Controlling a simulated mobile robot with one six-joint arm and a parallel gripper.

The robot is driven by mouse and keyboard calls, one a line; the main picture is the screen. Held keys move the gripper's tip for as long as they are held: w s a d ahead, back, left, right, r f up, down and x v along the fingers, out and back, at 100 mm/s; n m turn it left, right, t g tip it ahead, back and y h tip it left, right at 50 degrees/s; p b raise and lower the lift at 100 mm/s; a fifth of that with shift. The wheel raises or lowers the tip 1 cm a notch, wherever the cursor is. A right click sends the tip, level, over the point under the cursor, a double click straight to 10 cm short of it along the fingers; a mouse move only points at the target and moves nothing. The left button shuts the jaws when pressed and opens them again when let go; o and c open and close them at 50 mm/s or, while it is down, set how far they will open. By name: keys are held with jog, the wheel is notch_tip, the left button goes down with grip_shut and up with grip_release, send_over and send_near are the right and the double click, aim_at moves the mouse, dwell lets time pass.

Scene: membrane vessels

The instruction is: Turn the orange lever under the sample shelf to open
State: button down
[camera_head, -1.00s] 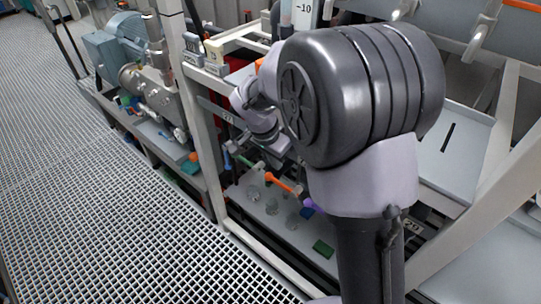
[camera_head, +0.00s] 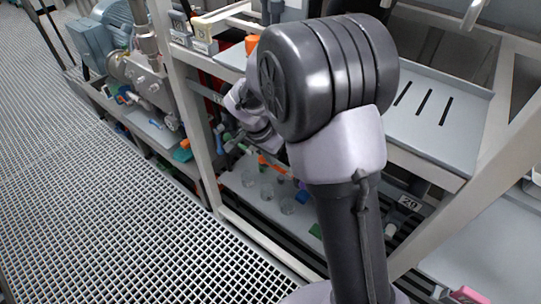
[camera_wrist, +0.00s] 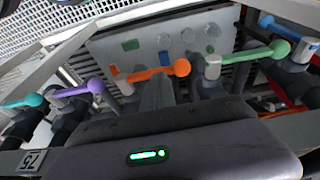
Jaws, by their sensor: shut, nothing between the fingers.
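The orange lever (camera_wrist: 152,74) lies nearly level in the wrist view, with its round knob (camera_wrist: 182,67) at the right end. In the head view the orange lever (camera_head: 272,164) shows small, just left of my arm. My gripper (camera_wrist: 158,82) is shut and empty, its fingers close to the lever's middle; I cannot tell whether they touch it. In the head view the fingers are hidden behind my arm. The sample shelf (camera_head: 457,92) is a grey slotted plate right of my arm.
A purple lever (camera_wrist: 78,90) and a teal lever (camera_wrist: 22,102) are to the left in the wrist view; a green lever (camera_wrist: 255,53) and a blue lever (camera_wrist: 284,30) are to the right. A lower tray (camera_head: 244,190) holds several clear vessels. A frame post (camera_head: 185,110) stands left of my arm.

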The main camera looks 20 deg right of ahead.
jog(key=shift+w+a+f+g+p, duration=0.1)
jog(key=shift+f+g+p, duration=0.15)
jog(key=shift+g+p, duration=0.15)
notch_tip(320, 180, down, 7)
jog(key=g+h, duration=0.2)
jog(key=shift+n+g, duration=0.3)
dwell(0.6)
jog(key=shift+f, duration=0.1)
dwell(0.5)
